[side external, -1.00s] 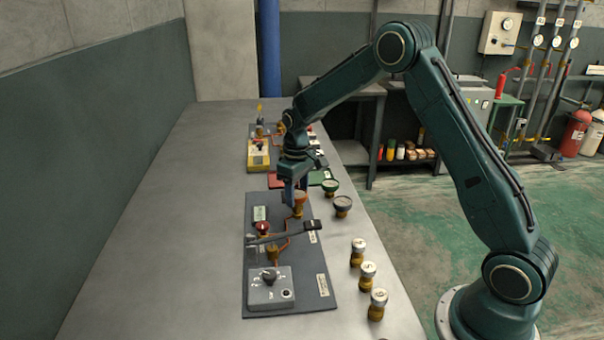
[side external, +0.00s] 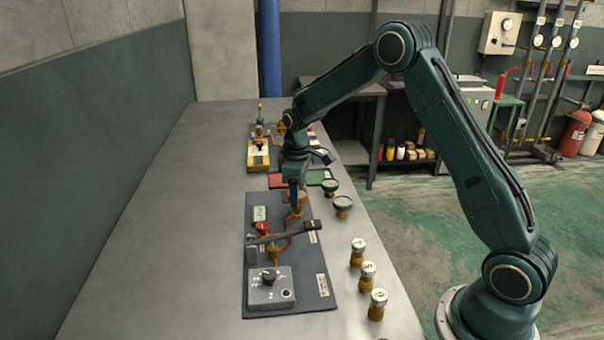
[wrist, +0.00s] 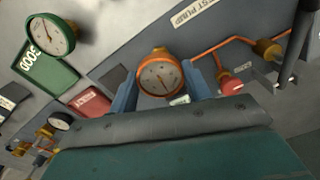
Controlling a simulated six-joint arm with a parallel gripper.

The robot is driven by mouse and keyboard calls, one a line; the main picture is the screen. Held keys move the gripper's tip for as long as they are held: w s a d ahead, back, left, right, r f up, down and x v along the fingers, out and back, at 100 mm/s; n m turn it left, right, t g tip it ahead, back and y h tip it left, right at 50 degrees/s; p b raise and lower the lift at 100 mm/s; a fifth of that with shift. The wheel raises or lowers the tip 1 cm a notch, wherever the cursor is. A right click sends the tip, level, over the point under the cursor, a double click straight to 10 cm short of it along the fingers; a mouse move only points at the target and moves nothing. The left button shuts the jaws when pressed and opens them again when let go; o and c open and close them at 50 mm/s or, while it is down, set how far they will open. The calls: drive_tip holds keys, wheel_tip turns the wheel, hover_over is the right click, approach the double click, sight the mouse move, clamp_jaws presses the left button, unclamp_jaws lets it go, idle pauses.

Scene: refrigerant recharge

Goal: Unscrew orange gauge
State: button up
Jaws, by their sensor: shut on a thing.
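The orange gauge (side external: 300,199) stands upright on its fitting at the far end of the dark panel (side external: 312,285). In the wrist view the orange gauge (wrist: 160,77) shows its round pale face and needle between two blue fingers. My gripper (side external: 294,192) points down at the gauge and is shut on it. In the wrist view my gripper (wrist: 160,86) has one finger on each side of the gauge's body. The gauge's threads and lower fitting are hidden, so I cannot tell how loose it is.
A red knob (side external: 263,228), a lever (side external: 285,235) and a grey box (side external: 270,292) sit on the panel. Brass fittings (side external: 368,274) line the right edge. The table's left side is clear.

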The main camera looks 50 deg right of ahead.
drive_tip(key=shift+n, duration=2.5)
drive_tip(key=shift+r, duration=0.25)
drive_tip(key=shift+r, duration=2.25)
drive_tip(key=shift+w+r, duration=0.1)
